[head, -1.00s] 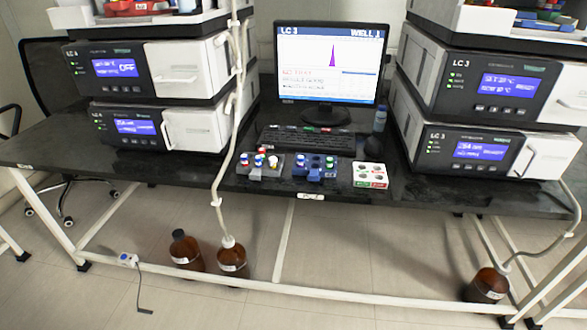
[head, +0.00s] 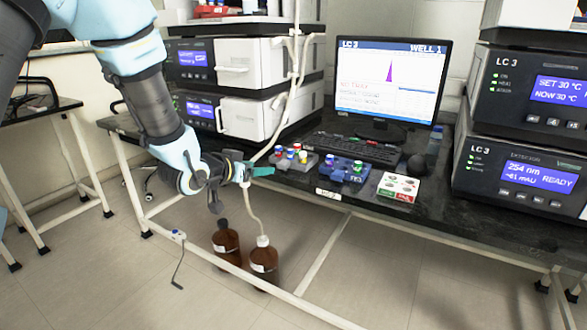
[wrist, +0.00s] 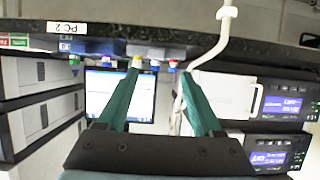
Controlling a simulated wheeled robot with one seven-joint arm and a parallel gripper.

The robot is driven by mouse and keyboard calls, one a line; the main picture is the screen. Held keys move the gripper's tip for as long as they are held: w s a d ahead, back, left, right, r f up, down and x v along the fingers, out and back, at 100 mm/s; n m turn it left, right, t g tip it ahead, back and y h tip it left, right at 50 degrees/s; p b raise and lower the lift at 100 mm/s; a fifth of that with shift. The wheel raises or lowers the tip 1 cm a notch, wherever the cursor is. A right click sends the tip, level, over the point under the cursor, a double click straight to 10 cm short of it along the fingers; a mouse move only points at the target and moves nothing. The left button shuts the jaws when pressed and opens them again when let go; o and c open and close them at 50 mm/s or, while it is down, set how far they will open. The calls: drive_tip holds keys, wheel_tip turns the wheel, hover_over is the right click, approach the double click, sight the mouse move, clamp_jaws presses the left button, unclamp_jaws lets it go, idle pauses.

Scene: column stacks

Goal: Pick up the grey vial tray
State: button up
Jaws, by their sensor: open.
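The grey vial tray (head: 283,162) stands near the front edge of the bench, holding several vials with blue, red, white and yellow caps. My gripper (head: 256,171) is just left of it and in front of the bench edge in the head view, apart from the tray. In the wrist view, which is upside down, my gripper (wrist: 159,74) shows two green fingers spread open with nothing held. The grey tray (wrist: 152,52) appears there beyond and between the fingertips, with its capped vials pointing down in the picture.
A keyboard (head: 355,148) and monitor (head: 390,80) are behind. A pale tube (head: 296,75) hangs over the bench edge by my gripper. Brown bottles (head: 264,262) stand on the floor below.

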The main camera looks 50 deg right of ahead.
sight(281, 165)
drive_tip(key=shift+s+r+p+x, duration=0.15)
drive_tip(key=shift+p+x, duration=0.25)
drive_tip(key=shift+x, duration=2.3)
drive_tip(key=shift+s+r+p+x, duration=0.1)
drive_tip(key=shift+p+x, duration=0.3)
drive_tip(key=shift+x, duration=2.3)
drive_tip(key=shift+d, duration=0.2)
drive_tip(key=shift+c, duration=0.3)
clamp_jaws()
